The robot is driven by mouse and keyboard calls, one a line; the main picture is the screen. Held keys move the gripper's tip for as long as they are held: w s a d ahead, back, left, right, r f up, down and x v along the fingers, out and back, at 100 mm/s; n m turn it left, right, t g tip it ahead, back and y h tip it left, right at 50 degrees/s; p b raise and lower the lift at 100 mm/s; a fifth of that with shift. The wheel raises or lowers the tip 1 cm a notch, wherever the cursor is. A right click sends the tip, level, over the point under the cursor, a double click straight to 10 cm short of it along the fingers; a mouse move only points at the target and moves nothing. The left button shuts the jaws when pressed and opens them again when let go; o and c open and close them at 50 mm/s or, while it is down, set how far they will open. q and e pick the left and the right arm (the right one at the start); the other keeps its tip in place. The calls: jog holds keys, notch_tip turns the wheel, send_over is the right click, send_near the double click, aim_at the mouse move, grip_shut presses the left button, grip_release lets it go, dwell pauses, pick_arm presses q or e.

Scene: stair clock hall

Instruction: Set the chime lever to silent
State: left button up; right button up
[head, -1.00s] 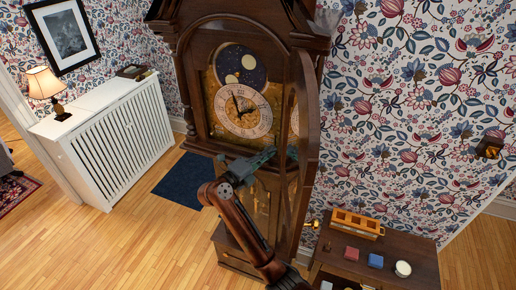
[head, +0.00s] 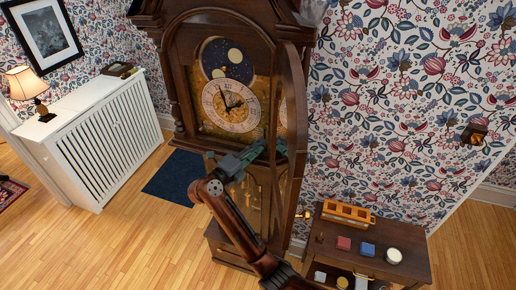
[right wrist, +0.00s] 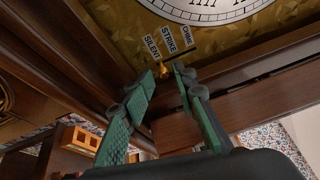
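The tall dark wood clock (head: 188,62) has its hinged front door (head: 299,145) swung open. In the right wrist view a small brass chime lever (right wrist: 163,69) sits below the white dial (right wrist: 210,16), under the labels SILENT (right wrist: 152,47), STRIKE (right wrist: 169,40) and CHIME (right wrist: 187,36). I cannot tell for sure which label it points to. My right gripper (head: 262,147) is at the dial's lower right. In the right wrist view its green fingers (right wrist: 165,73) are apart, with the lever between or just beyond their tips; contact is unclear.
The open door stands close to the right of my right gripper. A small wooden side table (head: 400,235) with an orange rack (head: 348,214) and small blocks stands at the right.

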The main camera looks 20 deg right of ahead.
jog(key=v, duration=0.8)
dwell(0.4)
